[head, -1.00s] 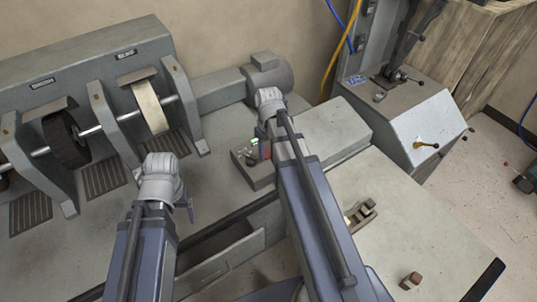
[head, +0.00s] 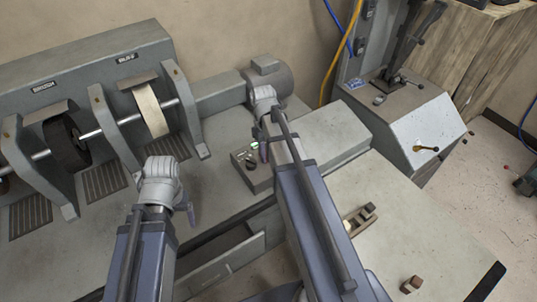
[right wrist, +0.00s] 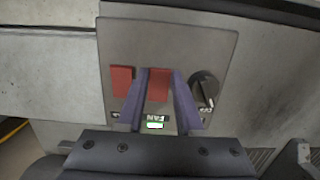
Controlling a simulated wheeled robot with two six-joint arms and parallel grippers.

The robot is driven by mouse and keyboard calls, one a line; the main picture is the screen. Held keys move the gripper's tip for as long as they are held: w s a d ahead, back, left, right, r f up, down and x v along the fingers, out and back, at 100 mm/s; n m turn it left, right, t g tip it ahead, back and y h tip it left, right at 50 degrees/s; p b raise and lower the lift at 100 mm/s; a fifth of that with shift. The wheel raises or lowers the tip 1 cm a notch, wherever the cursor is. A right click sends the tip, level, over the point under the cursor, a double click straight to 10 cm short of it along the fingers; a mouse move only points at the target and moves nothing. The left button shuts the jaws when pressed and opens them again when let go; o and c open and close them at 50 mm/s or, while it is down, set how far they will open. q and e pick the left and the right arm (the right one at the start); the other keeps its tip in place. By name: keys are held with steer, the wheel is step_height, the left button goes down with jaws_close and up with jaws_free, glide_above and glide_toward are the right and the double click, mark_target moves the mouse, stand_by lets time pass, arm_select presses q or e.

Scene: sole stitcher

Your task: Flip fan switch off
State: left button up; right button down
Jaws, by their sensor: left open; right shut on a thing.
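The grey control panel (right wrist: 165,40) in the right wrist view carries two red switches and a black knob (right wrist: 204,88). The middle red switch (right wrist: 158,85) has a label below it that seems to read FAN upside down, with a lit green indicator (right wrist: 155,125). My right gripper (right wrist: 160,75) is shut on this switch, one purple finger on each side. The other red switch (right wrist: 122,80) is to its left, apart from the fingers. In the head view my right gripper (head: 263,150) is at the control box (head: 260,180). My left gripper (head: 191,212) is open and empty, left of the box.
A brush wheel (head: 66,143) and a pale buffing wheel (head: 151,108) stand at the left. A motor (head: 272,75) is behind the control box.

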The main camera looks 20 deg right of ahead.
arm_select(q)
steer(key=shift+f, duration=0.2)
arm_select(e)
steer(key=shift+w+g, duration=0.35)
steer(key=shift+g, duration=0.25)
steer(key=shift+s, duration=0.15)
steer(key=c, duration=0.8)
jaws_free()
steer(key=shift+c, duration=0.2)
arm_select(q)
steer(key=shift+r, duration=0.15)
arm_select(e)
steer(key=shift+r, duration=0.2)
arm_select(q)
step_height(320, 180, up, 7)
steer(key=p, duration=0.7)
steer(key=shift+r, duration=0.15)
arm_select(e)
steer(key=v, duration=0.7)
steer(key=shift+w+r, duration=0.2)
steer(key=shift+r, duration=0.05)
